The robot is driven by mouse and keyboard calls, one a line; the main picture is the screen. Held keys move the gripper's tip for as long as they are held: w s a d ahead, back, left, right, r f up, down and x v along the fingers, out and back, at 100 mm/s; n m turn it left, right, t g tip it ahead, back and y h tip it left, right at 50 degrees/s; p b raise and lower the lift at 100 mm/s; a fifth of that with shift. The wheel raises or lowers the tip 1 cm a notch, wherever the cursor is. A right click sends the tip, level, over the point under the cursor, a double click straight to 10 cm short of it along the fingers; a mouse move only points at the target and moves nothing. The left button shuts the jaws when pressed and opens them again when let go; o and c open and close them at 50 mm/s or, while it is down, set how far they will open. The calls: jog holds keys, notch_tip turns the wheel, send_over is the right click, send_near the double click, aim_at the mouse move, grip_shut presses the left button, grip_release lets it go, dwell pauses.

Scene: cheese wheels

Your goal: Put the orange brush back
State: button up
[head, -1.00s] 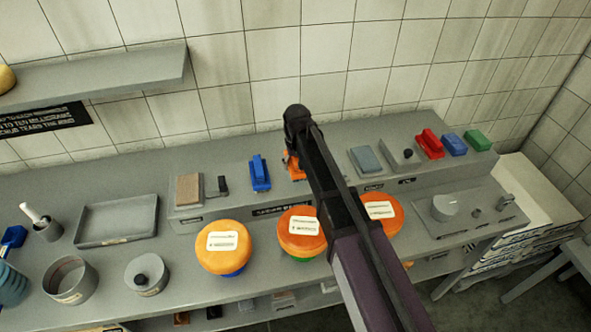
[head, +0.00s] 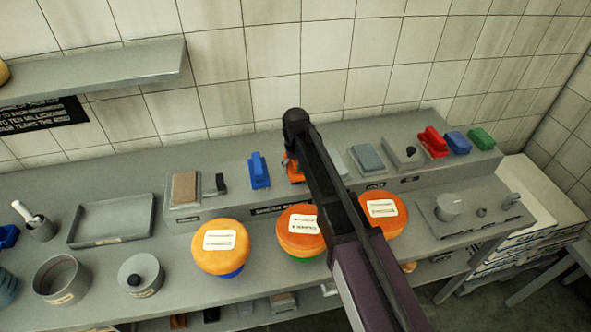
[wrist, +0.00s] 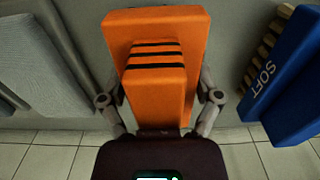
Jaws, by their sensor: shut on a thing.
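The orange brush (wrist: 157,33) fills the middle of the wrist view, a block with dark stripes on its raised grip. My gripper (wrist: 160,97) has a finger on each side of that grip and is shut on it. In the head view only a small part of the orange brush (head: 292,170) shows at my arm's left edge, over the raised shelf between the blue brush (head: 259,171) and a grey-blue block (head: 366,158). My arm hides the gripper there. I cannot tell whether the brush touches the shelf.
The blue brush, marked SOFT, is close on the right in the wrist view (wrist: 290,85). Red (head: 432,142), blue and green blocks stand at the shelf's right end. Cheese wheels (head: 221,248) stand in front of the shelf, one partly under my arm.

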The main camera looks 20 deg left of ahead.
jog(key=shift+f, duration=0.15)
jog(key=o, duration=0.8)
notch_tip(320, 180, up, 12)
jog(key=p, duration=1.2)
jog(key=shift+r, duration=0.2)
dwell(0.8)
jog(key=s+d+m, duration=0.2)
jog(key=d+m, duration=0.1)
jog(key=d, duration=2.1)
jog(key=s+d+m, duration=0.1)
jog(key=s+d, duration=0.2)
jog(key=d, duration=0.3)
jog(key=s+d+m, duration=0.1)
jog(key=s+d, duration=0.2)
jog(key=d, duration=0.4)
jog(key=s+d+m, duration=0.1)
jog(key=s+d, duration=0.2)
jog(key=d, duration=0.3)
jog(key=shift+s+d+m, duration=0.1)
jog(key=shift+d+m, duration=0.3)
